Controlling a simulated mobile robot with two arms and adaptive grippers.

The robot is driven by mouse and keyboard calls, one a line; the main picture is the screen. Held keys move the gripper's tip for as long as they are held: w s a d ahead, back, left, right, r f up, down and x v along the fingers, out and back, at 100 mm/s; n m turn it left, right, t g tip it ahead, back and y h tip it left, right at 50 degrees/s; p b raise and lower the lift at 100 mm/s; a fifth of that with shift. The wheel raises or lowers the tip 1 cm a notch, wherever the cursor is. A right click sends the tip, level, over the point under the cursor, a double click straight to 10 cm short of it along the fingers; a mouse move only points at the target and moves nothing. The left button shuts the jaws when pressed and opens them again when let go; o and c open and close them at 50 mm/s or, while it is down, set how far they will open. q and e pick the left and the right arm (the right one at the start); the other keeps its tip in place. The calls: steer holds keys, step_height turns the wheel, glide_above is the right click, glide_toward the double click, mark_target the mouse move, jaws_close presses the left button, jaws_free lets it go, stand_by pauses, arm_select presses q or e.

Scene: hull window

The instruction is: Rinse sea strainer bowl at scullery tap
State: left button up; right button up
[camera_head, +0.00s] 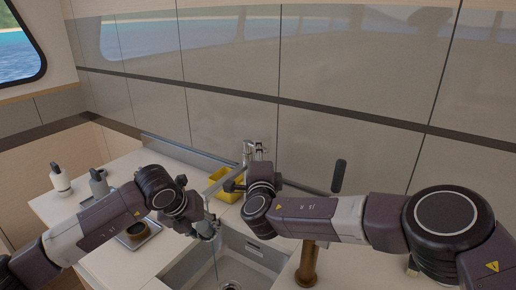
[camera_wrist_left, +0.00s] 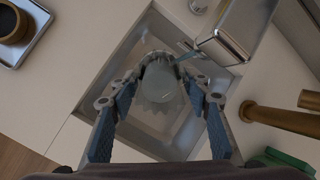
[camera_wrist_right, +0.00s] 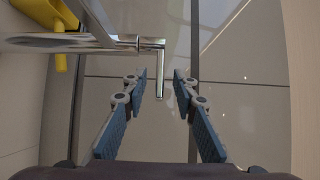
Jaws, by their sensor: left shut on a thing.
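My left gripper (camera_head: 207,228) is over the sink (camera_head: 245,265). In the left wrist view its fingers (camera_wrist_left: 160,80) are shut around a clear, translucent strainer bowl (camera_wrist_left: 158,84). The tap spout (camera_wrist_left: 235,32) is close beside the bowl there; a thin pale streak runs between them, possibly water. In the head view the tap (camera_head: 250,150) rises behind the sink, and a thin line below the left gripper may be a stream. My right gripper (camera_wrist_right: 159,79) is open, with the tap's bent metal lever (camera_wrist_right: 160,70) between its fingertips; I cannot tell whether they touch.
A yellow caddy (camera_head: 228,193) stands behind the sink.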

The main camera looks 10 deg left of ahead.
steer(key=shift+x, duration=1.95)
jaws_close()
